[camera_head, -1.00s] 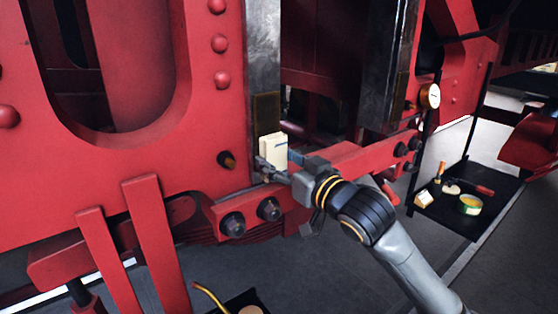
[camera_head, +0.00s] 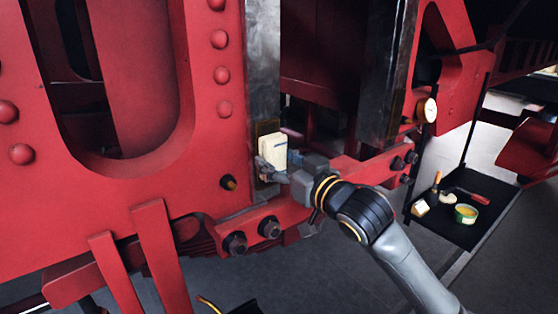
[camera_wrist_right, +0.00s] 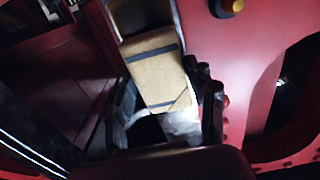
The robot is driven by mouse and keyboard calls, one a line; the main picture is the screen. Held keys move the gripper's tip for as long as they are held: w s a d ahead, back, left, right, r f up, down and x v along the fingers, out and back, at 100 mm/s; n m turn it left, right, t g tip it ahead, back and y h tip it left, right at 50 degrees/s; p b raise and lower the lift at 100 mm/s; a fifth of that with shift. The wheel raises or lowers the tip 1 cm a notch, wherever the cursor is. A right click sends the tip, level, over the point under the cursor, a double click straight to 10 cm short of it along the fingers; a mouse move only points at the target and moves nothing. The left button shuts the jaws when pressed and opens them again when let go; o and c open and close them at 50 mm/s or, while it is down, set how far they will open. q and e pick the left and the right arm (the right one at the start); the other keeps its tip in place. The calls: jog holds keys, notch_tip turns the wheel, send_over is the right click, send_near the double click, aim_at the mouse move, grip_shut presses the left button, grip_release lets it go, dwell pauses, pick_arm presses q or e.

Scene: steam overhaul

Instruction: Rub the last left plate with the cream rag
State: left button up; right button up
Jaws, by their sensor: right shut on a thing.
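The cream rag (camera_head: 273,149) is a pale folded pad, held in my right gripper (camera_head: 267,170). It is against or just in front of the left plate (camera_head: 262,70), a dark upright steel strip on the red frame; contact cannot be told. A brownish patch (camera_head: 267,127) on this plate shows just above the rag, which hides its lower part. In the right wrist view the rag (camera_wrist_right: 155,70) shows tan with dark bands, between the fingers of my right gripper (camera_wrist_right: 165,100). My left gripper is not in view.
A second dark upright plate (camera_head: 383,75) stands to the right. A red bar with bolts (camera_head: 268,227) runs below the gripper. A round gauge (camera_head: 428,110) is nearby.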

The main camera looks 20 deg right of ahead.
aim_at(277, 143)
jog(key=shift+r+p, duration=1.5)
jog(key=shift+r, duration=2.25)
jog(key=shift+f+b, duration=4.35)
jog(key=shift+f, duration=3.55)
jog(key=shift+r, duration=0.1)
jog(key=p+v, duration=0.1)
jog(key=v, duration=0.5)
jog(key=shift+s, duration=0.1)
